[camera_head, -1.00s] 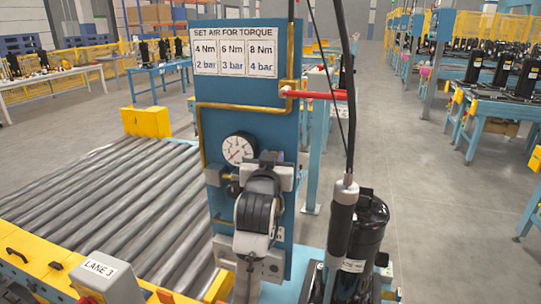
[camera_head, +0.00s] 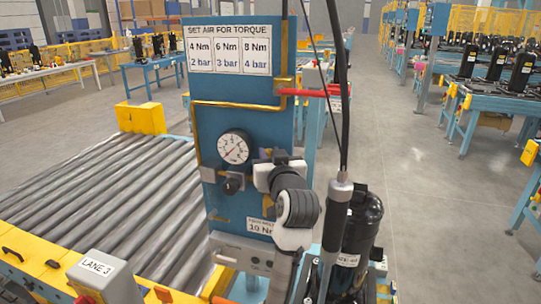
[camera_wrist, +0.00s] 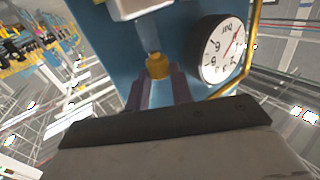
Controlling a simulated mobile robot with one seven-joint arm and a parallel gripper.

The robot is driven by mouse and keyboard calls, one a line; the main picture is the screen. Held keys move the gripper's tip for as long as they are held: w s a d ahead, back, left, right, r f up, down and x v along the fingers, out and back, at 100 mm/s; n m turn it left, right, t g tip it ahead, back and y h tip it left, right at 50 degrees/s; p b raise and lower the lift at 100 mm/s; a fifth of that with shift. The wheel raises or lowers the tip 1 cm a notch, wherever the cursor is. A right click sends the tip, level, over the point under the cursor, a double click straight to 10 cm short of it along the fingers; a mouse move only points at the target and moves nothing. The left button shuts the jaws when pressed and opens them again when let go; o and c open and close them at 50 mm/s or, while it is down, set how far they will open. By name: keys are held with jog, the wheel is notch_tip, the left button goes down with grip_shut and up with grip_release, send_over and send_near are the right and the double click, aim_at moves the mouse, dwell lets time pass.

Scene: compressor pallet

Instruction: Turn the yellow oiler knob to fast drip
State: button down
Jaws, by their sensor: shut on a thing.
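In the wrist view the yellow oiler knob (camera_wrist: 157,67) sits below a clear and white fitting on the blue panel. My gripper (camera_wrist: 160,77) has its two dark fingers on either side of it, shut on the knob. In the head view my white and black arm reaches to the panel right of the gauge and hides the knob and my fingertips. How far the knob is turned cannot be told.
A round pressure gauge (camera_head: 234,147) is close by on the blue panel (camera_head: 240,110). A black regulator knob (camera_head: 232,184) sits below it. A red handle (camera_head: 305,92) and a hanging black tool (camera_head: 336,220) are to the right, by a black compressor (camera_head: 361,225).

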jog(key=c, duration=1.5)
grip_release()
jog(key=b+v, duration=0.2)
jog(key=v, duration=0.5)
jog(key=shift+s, duration=0.25)
